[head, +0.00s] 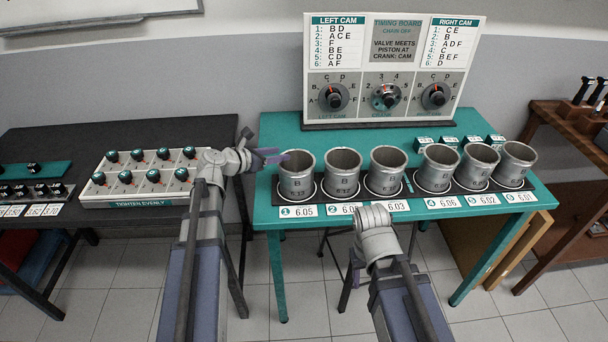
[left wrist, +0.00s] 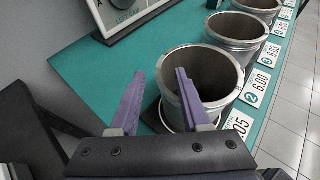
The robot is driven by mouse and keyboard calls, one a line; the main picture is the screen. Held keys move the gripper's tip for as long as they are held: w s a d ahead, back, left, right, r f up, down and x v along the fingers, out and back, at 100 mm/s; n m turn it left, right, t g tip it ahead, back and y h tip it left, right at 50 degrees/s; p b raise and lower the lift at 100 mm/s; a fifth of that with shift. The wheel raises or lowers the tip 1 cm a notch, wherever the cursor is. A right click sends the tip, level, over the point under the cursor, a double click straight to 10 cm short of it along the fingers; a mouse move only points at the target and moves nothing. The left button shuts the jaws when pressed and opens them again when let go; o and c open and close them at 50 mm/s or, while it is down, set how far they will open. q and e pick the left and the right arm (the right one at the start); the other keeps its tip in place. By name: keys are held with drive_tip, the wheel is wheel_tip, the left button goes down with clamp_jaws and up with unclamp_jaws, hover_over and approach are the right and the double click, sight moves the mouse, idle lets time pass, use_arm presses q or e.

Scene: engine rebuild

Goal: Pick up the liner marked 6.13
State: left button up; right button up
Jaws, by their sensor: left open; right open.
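The liner marked 6.13 (head: 297,178) is a grey metal cylinder with a letter B, upright at the left end of the row on the teal table. In the left wrist view the nearest liner (left wrist: 176,82) shows its open mouth. My left gripper (head: 272,155) is open and empty at that liner's left rim. In the left wrist view my left gripper (left wrist: 158,92) has one purple finger outside the wall and the other across the mouth; its depth is unclear. My right arm is in front of the table, and its fingers do not show.
Several other liners (head: 342,173) stand close to the right in a row on a black strip, with number cards (head: 298,211) in front. A timing board (head: 390,70) stands behind. A black table (head: 120,138) with a knob panel (head: 140,180) is at the left.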

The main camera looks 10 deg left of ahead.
use_arm(q)
drive_tip(key=shift+x, duration=1)
drive_tip(key=shift+s+a, duration=0.1)
drive_tip(key=shift+a, duration=0.05)
drive_tip(key=shift+c, duration=0.6)
clamp_jaws()
